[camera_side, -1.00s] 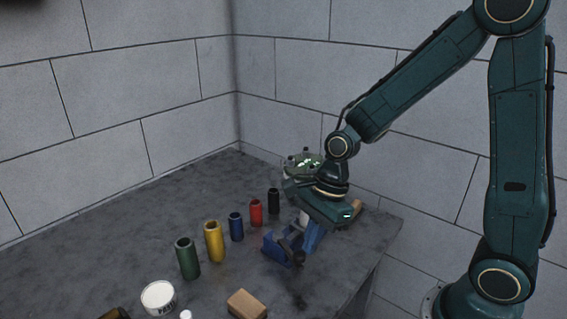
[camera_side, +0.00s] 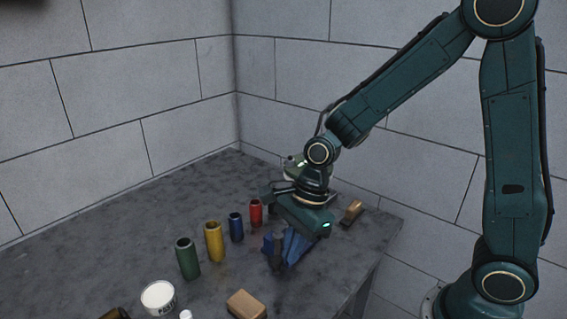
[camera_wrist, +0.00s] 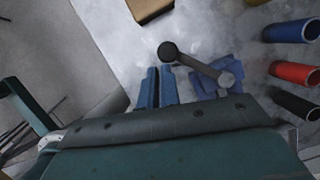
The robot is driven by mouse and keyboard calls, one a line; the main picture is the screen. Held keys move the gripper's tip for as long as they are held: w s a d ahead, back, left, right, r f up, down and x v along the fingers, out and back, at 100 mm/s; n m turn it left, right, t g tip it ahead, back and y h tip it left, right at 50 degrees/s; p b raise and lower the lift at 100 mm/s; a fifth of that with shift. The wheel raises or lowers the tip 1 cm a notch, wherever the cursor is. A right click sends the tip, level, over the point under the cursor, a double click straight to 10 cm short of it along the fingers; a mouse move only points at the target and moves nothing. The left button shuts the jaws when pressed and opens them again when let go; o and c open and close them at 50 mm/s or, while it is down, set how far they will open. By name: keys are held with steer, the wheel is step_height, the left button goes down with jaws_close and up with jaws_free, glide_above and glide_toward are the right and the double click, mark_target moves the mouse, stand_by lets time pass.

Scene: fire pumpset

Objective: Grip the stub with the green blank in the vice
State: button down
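The green blank (camera_side: 188,258) is a hollow upright cylinder on the table, at the left end of a row in the side view and apart from the vice. My gripper (camera_side: 298,213) is low, over and just behind the vice. I cannot make out a stub.
Yellow (camera_side: 214,241), blue (camera_side: 236,227) and red (camera_side: 256,213) cylinders stand left of the vice; a black one (camera_wrist: 299,106) shows in the wrist view. A brown block (camera_side: 246,304) and white tin (camera_side: 158,297) are in front. A wooden-coloured object (camera_side: 352,211) lies right of my gripper.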

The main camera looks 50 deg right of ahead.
steer(key=shift+s+a+r, duration=0.1)
steer(key=shift+s+a, duration=0.05)
steer(key=s+v, duration=0.1)
steer(key=v, duration=0.8)
steer(key=shift+r, duration=0.35)
steer(key=s+d+r+n+t+h, duration=0.1)
steer(key=s+d+r+n+t, duration=0.1)
steer(key=s+n, duration=0.3)
steer(key=s+d+r+n+t+h, duration=0.2)
steer(key=s+d+r+n, duration=0.2)
steer(key=n, duration=0.8)
steer(key=shift+s+d+r+n, duration=0.25)
steer(key=shift+s+d, duration=0.3)
steer(key=shift+s, duration=0.35)
steer(key=c, duration=2.2)
jaws_free()
steer(key=shift+s+d+n+t, duration=0.15)
steer(key=shift+s+d+n, duration=0.15)
steer(key=shift+s+n, duration=0.4)
steer(key=shift+s+d+n+t, duration=0.15)
steer(key=shift+s+d+n, duration=0.2)
steer(key=shift+n, duration=0.6)
